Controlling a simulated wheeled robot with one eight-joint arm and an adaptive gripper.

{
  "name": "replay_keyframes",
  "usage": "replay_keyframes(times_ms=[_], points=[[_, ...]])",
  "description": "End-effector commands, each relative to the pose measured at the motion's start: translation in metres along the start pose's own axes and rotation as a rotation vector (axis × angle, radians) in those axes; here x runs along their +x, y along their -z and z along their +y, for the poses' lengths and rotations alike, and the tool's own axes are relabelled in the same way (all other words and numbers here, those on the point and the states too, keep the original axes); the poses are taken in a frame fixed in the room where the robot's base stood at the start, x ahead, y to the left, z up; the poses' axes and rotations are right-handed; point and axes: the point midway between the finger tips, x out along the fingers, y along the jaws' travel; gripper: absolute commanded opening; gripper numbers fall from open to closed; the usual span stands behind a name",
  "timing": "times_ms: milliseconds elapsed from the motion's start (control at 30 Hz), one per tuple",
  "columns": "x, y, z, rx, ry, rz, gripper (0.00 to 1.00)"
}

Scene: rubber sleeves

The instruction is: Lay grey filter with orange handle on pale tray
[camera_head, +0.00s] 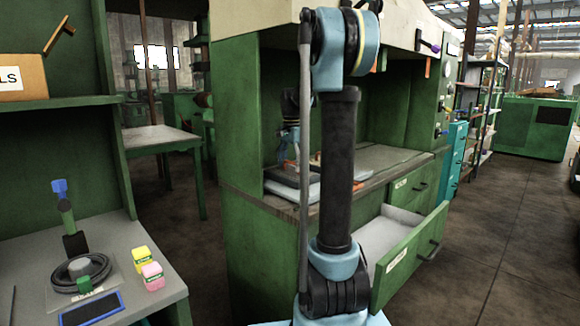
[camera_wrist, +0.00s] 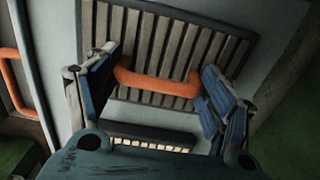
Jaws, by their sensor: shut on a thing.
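The grey slatted filter (camera_wrist: 182,52) has an orange handle (camera_wrist: 158,84) across its middle, seen from above in the wrist view. My gripper (camera_wrist: 160,78) is shut on this handle, with one finger at each end. The pale tray (camera_wrist: 276,32) shows as a light flat surface around and beneath the filter. I cannot tell whether the filter touches it or hangs just above it. In the head view, my arm hides most of the gripper and filter at the green workbench.
A second orange handle (camera_wrist: 14,82) is at the left edge of the wrist view. The green workbench (camera_head: 385,162) has an open drawer (camera_head: 388,240) below its top. Another bench (camera_head: 150,235) at left carries a cable coil, small boxes and a blue-framed panel.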

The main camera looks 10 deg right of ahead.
Motion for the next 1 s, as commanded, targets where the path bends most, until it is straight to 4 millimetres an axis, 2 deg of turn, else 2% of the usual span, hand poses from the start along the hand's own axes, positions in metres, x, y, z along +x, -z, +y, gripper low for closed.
replay_keyframes(times_ms=[100, 133, 200, 767, 867, 1000], points=[[0.001, 0.000, 0.000, 0.000, 0.000, 0.000, 0.29], [0.002, 0.000, 0.000, 0.000, 0.000, 0.000, 0.77], [0.001, 0.000, 0.000, 0.000, 0.000, 0.000, 0.92], [0.001, -0.001, -0.001, -0.001, 0.000, 0.000, 0.94], [-0.004, -0.001, -0.001, -0.002, 0.000, 0.000, 0.94], [-0.020, -0.001, -0.001, -0.002, 0.000, 0.000, 0.94]])
